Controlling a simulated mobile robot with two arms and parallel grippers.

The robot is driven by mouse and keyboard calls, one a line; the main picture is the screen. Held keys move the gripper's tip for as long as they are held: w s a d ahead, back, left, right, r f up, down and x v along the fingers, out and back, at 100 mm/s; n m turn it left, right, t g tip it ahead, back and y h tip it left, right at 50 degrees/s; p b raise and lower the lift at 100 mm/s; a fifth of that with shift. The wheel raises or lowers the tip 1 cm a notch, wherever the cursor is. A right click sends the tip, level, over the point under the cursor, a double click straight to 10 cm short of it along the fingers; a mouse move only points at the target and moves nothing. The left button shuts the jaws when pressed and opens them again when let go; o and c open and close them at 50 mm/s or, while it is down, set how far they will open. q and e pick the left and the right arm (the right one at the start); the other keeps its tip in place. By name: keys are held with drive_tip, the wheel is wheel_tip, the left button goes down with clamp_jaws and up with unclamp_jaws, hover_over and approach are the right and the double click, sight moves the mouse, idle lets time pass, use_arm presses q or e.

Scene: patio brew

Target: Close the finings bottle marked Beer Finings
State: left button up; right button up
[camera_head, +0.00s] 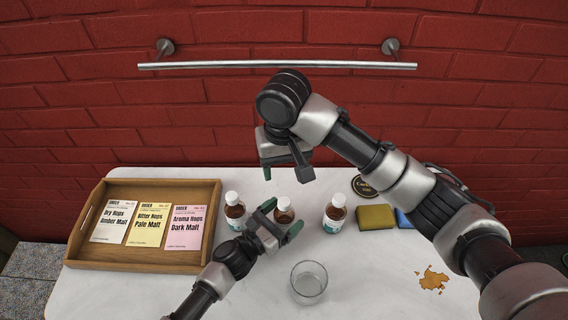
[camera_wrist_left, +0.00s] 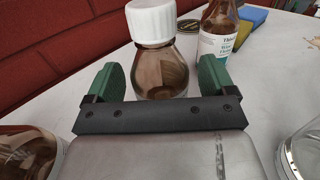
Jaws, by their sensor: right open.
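Three brown bottles with white caps stand in a row on the white table: a left bottle (camera_head: 235,212), a middle bottle (camera_head: 284,215) and a right bottle (camera_head: 334,218). I cannot read which is marked Beer Finings. My left gripper (camera_head: 280,228) is open at the middle bottle. In the left wrist view, the middle bottle (camera_wrist_left: 160,72) stands between the green fingers with visible gaps, its white cap (camera_wrist_left: 152,22) on top. The right bottle (camera_wrist_left: 217,38) shows behind, its label only partly readable. My right gripper (camera_head: 285,160) is open and empty, above the table's back edge.
A wooden tray (camera_head: 75,246) with three hop and malt cards is at the left. A clear glass (camera_head: 309,280) stands in front. A yellow sponge (camera_head: 377,217), a blue item (camera_head: 403,219) and a dark round coaster (camera_head: 363,187) lie right. A brown spill (camera_head: 432,279) marks the table.

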use_arm(q)
drive_tip(key=b+v, duration=0.1)
drive_tip(key=v, duration=0.8)
drive_tip(key=shift+s+a, duration=0.15)
drive_tip(key=shift+s, duration=0.05)
drive_tip(key=shift+s+a+b, duration=0.3)
drive_tip(key=shift+s+a, duration=0.15)
